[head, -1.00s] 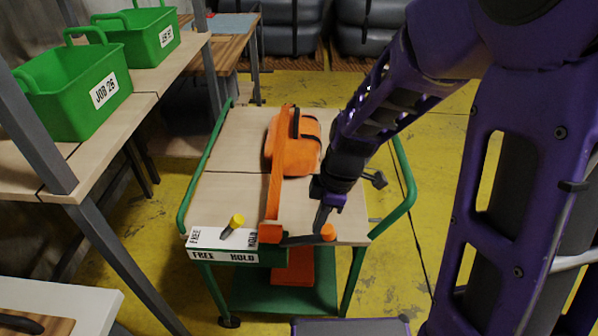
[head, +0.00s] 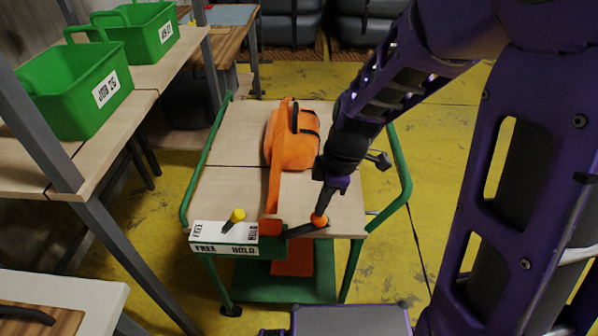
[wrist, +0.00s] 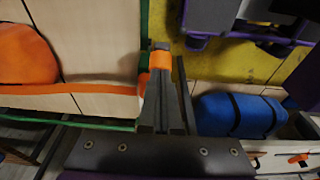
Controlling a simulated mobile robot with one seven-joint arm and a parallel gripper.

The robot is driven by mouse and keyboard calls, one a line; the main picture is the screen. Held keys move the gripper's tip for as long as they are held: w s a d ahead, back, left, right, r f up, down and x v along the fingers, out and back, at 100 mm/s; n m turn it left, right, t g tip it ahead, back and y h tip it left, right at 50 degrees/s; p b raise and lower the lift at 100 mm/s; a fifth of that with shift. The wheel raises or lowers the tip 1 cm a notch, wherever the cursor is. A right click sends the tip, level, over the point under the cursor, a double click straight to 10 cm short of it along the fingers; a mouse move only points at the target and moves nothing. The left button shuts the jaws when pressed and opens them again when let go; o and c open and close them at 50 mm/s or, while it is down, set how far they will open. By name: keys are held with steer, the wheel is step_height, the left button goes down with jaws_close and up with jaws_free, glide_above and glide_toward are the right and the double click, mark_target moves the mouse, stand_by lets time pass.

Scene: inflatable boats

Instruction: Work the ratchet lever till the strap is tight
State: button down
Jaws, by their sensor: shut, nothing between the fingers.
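The ratchet lever (head: 304,230) is a dark bar with an orange knob (head: 319,220) at the cart's front edge. It slants up and right from the ratchet. My gripper (head: 321,207) is shut, with its tips at the knob; it seems to touch it and does not grip it. The knob also shows past the fingertips in the wrist view (wrist: 160,60). An orange strap (head: 273,188) runs over an orange bundle (head: 297,148) to the ratchet; its tightness is unclear. A FREE/HOLD box (head: 224,247) carries a yellow-tipped switch (head: 237,215), leaning right.
The green-railed cart (head: 225,185) has bare boards around the bundle. Green bins (head: 75,85) stand on a bench at left. A white-edged table (head: 95,300) is at lower left. The wrist view shows a blue roll (wrist: 238,115) at right. Yellow floor is open right of the cart.

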mark_target(319, 226)
step_height(319, 226, down, 4)
steer(key=b, duration=0.3)
steer(key=shift+f, duration=0.25)
steer(key=shift+f+b, duration=0.7)
steer(key=shift+f, duration=0.7)
step_height(319, 226, up, 8)
steer(key=p, duration=0.6)
steer(key=shift+d+f, duration=0.15)
steer(key=shift+r, duration=0.2)
steer(key=shift+f, duration=0.1)
step_height(319, 226, up, 5)
steer(key=p, duration=0.4)
